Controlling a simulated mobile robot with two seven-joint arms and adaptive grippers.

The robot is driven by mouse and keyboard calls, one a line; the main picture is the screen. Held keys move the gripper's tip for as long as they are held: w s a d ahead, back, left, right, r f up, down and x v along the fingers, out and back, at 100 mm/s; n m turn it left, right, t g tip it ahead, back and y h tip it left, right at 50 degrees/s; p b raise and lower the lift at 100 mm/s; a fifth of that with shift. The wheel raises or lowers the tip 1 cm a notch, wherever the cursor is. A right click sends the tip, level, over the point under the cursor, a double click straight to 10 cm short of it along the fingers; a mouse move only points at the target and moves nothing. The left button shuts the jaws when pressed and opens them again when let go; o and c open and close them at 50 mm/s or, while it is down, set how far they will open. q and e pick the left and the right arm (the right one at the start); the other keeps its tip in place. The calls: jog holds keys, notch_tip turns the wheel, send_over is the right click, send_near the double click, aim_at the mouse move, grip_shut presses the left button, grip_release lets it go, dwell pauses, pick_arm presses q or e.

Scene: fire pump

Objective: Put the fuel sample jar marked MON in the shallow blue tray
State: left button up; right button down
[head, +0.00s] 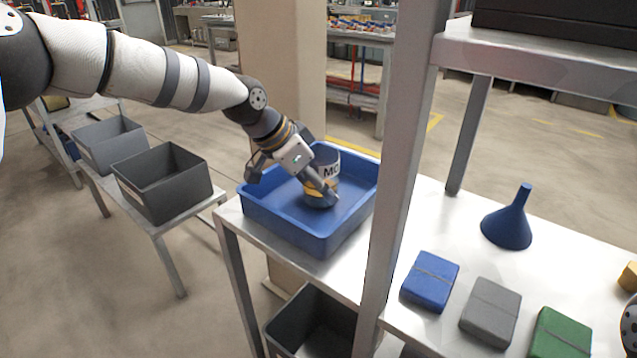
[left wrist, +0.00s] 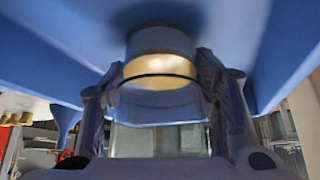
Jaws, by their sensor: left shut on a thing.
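My left gripper (head: 322,190) reaches into the tray from the left and is shut on the jar's sides. In the left wrist view, the jar (left wrist: 160,100) sits between the two fingers, with its base against or just off the blue surface.
A grey post (head: 405,150) rises just right of the tray. On the bench beyond it are a blue funnel (head: 508,226) and blue (head: 431,281), grey (head: 491,312) and green (head: 560,335) blocks. Grey bins (head: 165,190) stand on a lower table at left.

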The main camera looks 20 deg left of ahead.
pick_arm(q)
jog(key=shift+r, duration=0.15)
jog(key=o, duration=1.5)
jog(key=shift+f, duration=0.2)
jog(key=shift+c, duration=0.2)
jog(key=shift+r, duration=0.4)
jog(key=p+v, duration=0.2)
jog(key=v, duration=0.9)
jog(key=shift+s+r, duration=0.25)
jog(key=shift+s, duration=0.05)
pick_arm(e)
jog(key=shift+w+r+t, duration=0.5)
jog(key=shift+w+r, duration=0.6)
jog(key=shift+r, duration=0.05)
